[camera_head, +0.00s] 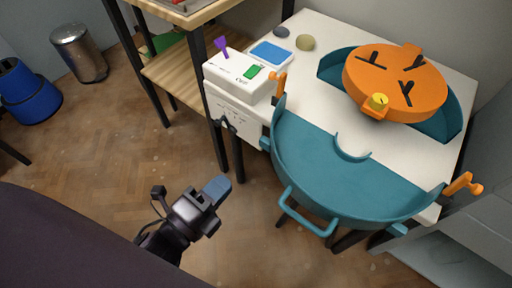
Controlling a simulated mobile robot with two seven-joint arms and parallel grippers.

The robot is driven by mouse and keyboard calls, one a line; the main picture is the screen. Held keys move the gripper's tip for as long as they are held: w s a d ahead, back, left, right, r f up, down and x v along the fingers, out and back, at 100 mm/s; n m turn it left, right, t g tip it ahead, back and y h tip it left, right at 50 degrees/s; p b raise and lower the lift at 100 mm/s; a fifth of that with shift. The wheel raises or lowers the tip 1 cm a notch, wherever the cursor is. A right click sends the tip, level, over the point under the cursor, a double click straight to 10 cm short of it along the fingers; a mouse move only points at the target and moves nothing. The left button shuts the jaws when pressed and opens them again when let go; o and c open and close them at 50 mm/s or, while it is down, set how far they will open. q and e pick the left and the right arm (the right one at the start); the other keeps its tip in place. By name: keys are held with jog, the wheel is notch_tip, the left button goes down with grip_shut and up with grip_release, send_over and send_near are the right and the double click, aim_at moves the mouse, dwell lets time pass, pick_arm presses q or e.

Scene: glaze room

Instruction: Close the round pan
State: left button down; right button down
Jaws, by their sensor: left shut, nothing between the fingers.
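The round pan is teal and in two parts. The front half (335,200), with a loop handle (300,215) on its near side, sits pulled toward the table's front edge and partly overhangs it. The back half (452,118) shows behind and beside the orange round wheel head (395,80), which hides part of it. A clear gap of white tabletop separates the halves. Orange clips (278,87) (463,185) stand at the front half's two ends. My left gripper (217,189) is shut and empty, left of the handle and apart from it. My right gripper is not in view.
The white table (318,30) carries a white box (238,75), a blue-topped tray (271,53) and small round items. A yellow knob (379,101) sits on the wheel head. A wooden shelf (175,75), blue bucket (25,90) and metal bin (78,52) stand left. Floor around my gripper is clear.

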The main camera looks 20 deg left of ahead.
aim_at(262, 143)
pick_arm(q)
jog(key=b+x, duration=0.1)
jog(key=x, duration=0.8)
jog(key=shift+w+d+f, duration=0.1)
jog(key=shift+w+f, duration=0.05)
jog(key=shift+w, duration=0.05)
jog(key=shift+w+d+b, duration=0.15)
jog(key=shift+w+b, duration=0.2)
jog(key=shift+w, duration=0.4)
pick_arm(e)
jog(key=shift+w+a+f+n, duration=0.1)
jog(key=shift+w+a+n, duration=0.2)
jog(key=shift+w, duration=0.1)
